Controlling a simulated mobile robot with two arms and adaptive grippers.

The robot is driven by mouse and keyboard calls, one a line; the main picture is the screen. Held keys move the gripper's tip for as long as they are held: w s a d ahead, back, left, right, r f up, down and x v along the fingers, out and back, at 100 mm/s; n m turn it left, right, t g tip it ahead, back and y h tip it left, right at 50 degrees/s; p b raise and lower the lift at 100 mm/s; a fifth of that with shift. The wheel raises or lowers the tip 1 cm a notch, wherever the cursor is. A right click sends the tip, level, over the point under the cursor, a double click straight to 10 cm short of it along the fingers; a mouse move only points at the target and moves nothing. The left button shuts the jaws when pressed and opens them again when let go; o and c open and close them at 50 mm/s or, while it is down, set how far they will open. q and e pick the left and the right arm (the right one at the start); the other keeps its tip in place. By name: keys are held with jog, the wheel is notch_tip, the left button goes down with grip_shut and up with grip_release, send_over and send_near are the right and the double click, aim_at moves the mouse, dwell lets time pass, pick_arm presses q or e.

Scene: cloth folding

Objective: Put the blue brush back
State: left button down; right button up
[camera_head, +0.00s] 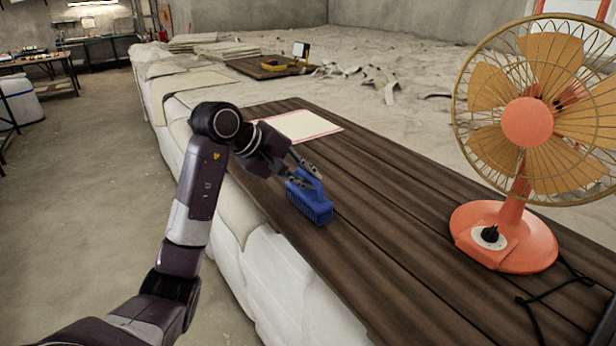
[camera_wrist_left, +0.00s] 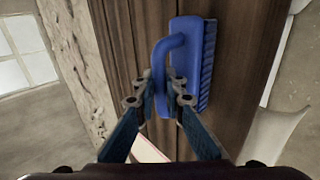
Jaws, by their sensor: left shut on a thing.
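The blue brush (camera_head: 312,204) has a loop handle and a bristled block, and it is at the left part of the dark wooden board (camera_head: 400,225) in the head view. My left gripper (camera_head: 303,176) is shut on the brush's handle. In the left wrist view the brush (camera_wrist_left: 192,62) shows upright in the picture, with its handle between the fingers of my left gripper (camera_wrist_left: 160,90) and its bristles to the right. I cannot tell whether the brush touches the board or hangs just above it. My right gripper is not in view.
An orange fan (camera_head: 505,235) stands at the right of the board, with a dark cable beside it. A white sheet with a pinkish red border (camera_head: 300,125) lies behind the brush. Cloth stacks (camera_head: 215,48) and a yellow tool (camera_head: 274,66) are farther back. The board between brush and fan is clear.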

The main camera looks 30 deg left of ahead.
pick_arm(q)
jog(key=shift+f, duration=0.15)
jog(key=c, duration=2)
grip_release()
jog(key=shift+b+v, duration=1.5)
jog(key=shift+v, duration=4.6)
jog(key=shift+w, duration=0.1)
